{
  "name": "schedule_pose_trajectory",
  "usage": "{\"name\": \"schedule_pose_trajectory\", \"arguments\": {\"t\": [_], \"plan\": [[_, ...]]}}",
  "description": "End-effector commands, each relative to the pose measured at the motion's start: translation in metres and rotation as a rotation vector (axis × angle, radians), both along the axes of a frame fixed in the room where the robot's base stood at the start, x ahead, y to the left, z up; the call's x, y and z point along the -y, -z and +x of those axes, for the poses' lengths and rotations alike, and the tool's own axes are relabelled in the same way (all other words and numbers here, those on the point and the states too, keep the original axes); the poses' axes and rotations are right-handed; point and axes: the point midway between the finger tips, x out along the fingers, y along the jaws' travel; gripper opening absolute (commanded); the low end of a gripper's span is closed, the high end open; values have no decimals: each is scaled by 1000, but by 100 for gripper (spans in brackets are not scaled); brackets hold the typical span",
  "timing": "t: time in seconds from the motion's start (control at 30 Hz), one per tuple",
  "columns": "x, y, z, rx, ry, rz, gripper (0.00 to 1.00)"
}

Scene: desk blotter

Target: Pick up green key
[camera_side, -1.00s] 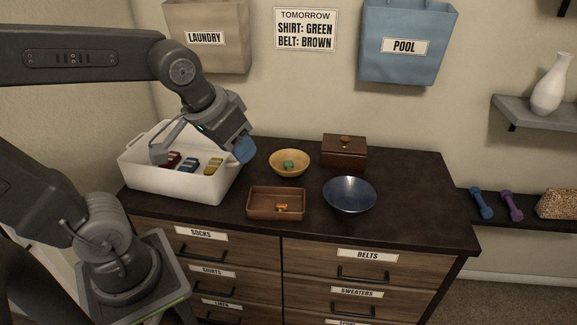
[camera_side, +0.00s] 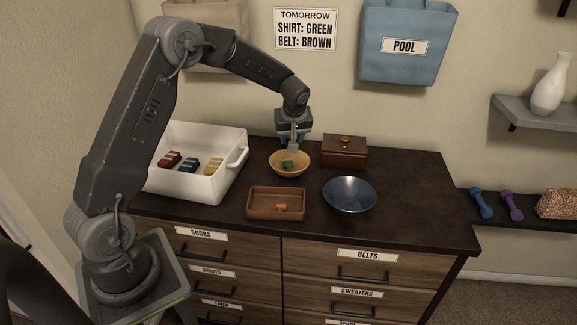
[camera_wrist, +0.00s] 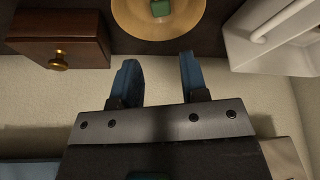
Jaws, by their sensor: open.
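No key shape can be made out. A small green object (camera_side: 288,164) lies in the round wooden bowl (camera_side: 289,172) on the dresser top. In the wrist view the green object (camera_wrist: 160,8) is at the top edge, in the bowl (camera_wrist: 192,24), and looks like a small block. My gripper (camera_side: 292,148) is above the back of the bowl, pointing down. In the wrist view my gripper (camera_wrist: 157,72) has two blue fingers spread apart with nothing between them. The green object lies beyond the fingertips.
A wooden box with a brass knob (camera_side: 344,152) stands right of the bowl. A white bin (camera_side: 190,185) with coloured items is at left. A brown tray (camera_side: 262,206) with an orange item and a blue bowl (camera_side: 350,196) are in front. The dresser's right side is clear.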

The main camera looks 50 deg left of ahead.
Motion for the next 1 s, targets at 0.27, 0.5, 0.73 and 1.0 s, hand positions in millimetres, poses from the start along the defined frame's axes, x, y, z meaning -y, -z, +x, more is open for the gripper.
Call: {"name": "schedule_pose_trajectory", "arguments": {"t": [0.27, 0.5, 0.73, 1.0], "plan": [[-17, 45, 8, -5, -4, -1, 40], [-28, 75, 14, -3, -2, 0, 40], [-35, 91, 17, -3, -2, -1, 40], [-49, 123, 24, -2, 0, -1, 40]]}}
